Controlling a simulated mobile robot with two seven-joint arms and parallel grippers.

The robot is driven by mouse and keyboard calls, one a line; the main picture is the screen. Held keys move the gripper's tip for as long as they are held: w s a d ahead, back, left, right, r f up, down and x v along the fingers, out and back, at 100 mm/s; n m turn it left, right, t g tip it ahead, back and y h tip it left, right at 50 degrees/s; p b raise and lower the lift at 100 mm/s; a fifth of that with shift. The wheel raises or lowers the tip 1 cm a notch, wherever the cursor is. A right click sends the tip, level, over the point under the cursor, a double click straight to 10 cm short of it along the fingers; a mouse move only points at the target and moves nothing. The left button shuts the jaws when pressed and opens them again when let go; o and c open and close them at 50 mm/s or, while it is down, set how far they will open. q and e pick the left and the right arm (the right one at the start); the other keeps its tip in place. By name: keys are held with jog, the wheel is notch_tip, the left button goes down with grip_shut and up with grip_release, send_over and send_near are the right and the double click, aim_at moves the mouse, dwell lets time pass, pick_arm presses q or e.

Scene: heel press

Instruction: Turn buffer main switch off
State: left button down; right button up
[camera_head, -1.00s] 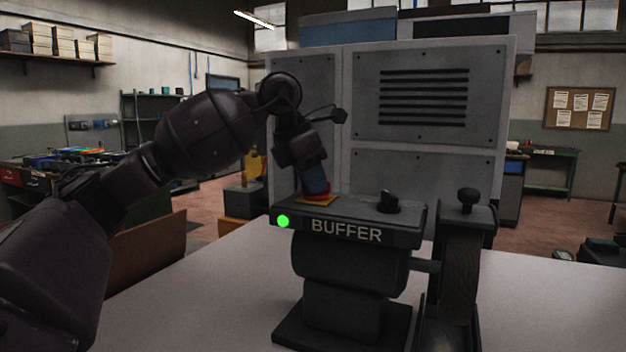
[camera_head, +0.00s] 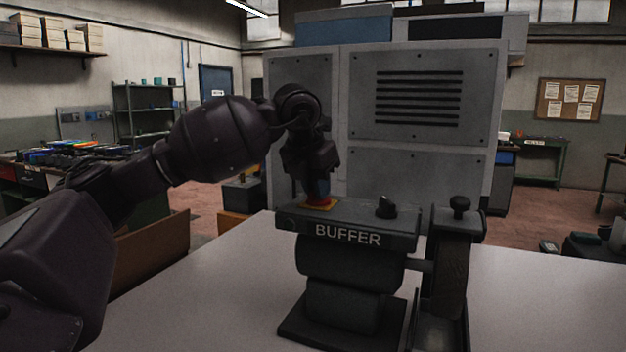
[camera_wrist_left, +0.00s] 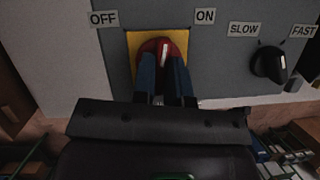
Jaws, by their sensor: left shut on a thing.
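The buffer (camera_head: 348,236) stands on the light table, with its name on the front of its dark top box. Its main switch is a red knob (camera_wrist_left: 160,46) on a yellow plate (camera_wrist_left: 133,44), between OFF and ON labels in the wrist view. In the head view the red switch (camera_head: 318,203) is mostly covered by my left gripper (camera_head: 319,196). My left gripper's blue fingers (camera_wrist_left: 163,72) are shut on the red knob from above. The fingers hide part of the knob, so its exact pointing is hard to tell. The round lamp (camera_head: 291,223) on the buffer's front is dark.
A black speed knob (camera_head: 386,207) sits right of the switch, with SLOW and FAST labels in the wrist view. A wheel housing with a small knob (camera_head: 459,204) stands at the buffer's right. A large grey cabinet (camera_head: 417,100) rises behind. The table (camera_head: 220,290) is bare around the buffer.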

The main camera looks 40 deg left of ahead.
pick_arm(q)
jog(key=shift+r+n+y+p, duration=0.1)
jog(key=shift+n+y+p, duration=0.3)
jog(key=shift+n, duration=0.7)
jog(key=c, duration=1.1)
grip_release()
jog(key=shift+c, duration=0.2)
jog(key=v, duration=1)
jog(key=shift+r+p, duration=0.35)
jog(key=shift+p, duration=0.1)
jog(key=shift+s+d, duration=0.1)
jog(key=shift+s, duration=0.05)
